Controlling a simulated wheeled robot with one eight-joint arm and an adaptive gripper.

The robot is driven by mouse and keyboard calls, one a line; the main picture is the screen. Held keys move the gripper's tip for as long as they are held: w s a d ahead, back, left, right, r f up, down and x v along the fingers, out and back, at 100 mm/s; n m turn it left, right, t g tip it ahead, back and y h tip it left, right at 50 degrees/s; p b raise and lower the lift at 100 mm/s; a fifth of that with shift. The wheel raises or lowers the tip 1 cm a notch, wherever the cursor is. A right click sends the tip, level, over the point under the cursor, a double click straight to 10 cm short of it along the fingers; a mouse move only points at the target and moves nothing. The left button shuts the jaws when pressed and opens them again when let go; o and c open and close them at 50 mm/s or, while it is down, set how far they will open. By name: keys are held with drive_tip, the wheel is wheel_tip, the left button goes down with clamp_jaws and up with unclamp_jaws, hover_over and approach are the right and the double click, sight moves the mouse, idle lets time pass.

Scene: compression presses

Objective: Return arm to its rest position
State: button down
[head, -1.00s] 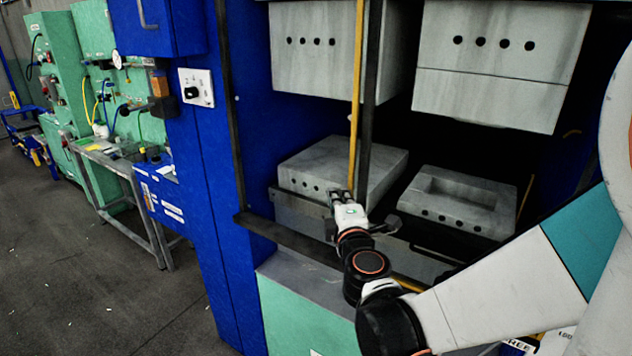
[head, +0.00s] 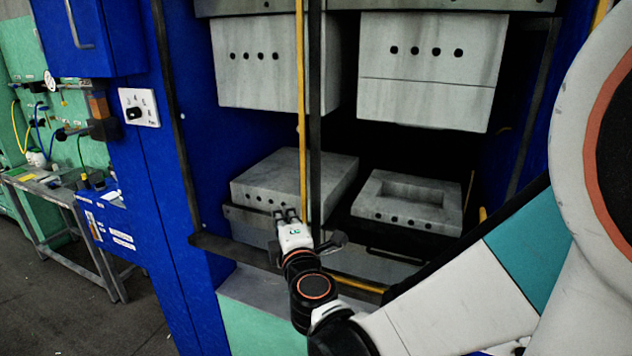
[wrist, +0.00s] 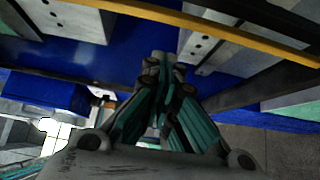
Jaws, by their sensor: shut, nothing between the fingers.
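My gripper (head: 287,214) is at the end of my outstretched arm, in front of the press opening. In the head view it overlaps the front of the left lower grey block (head: 285,180); I cannot tell whether it touches anything there. In the wrist view my gripper (wrist: 163,62) has its fingers together with nothing held between them. The arm runs from the lower right of the head view towards the middle.
The blue press frame (head: 205,140) surrounds the opening. Upper blocks (head: 430,70) hang above a right lower block (head: 410,200) with a recess. A yellow bar (head: 301,100) stands before the opening. A grey workbench (head: 60,195) is at left, with floor before it.

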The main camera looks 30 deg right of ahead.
drive_tip(key=s+d+f+m+g+b, duration=0.2)
drive_tip(key=s+f+m+g+b, duration=0.35)
drive_tip(key=s+f+m, duration=0.45)
drive_tip(key=s+a+f+m+g+y+b, duration=0.2)
drive_tip(key=s+a+f+m+g+y, duration=0.2)
drive_tip(key=s+a, duration=0.5)
drive_tip(key=shift+a+f+m+g+y, duration=0.15)
drive_tip(key=shift+f+m+g+y, duration=0.15)
drive_tip(key=shift+m+g, duration=0.2)
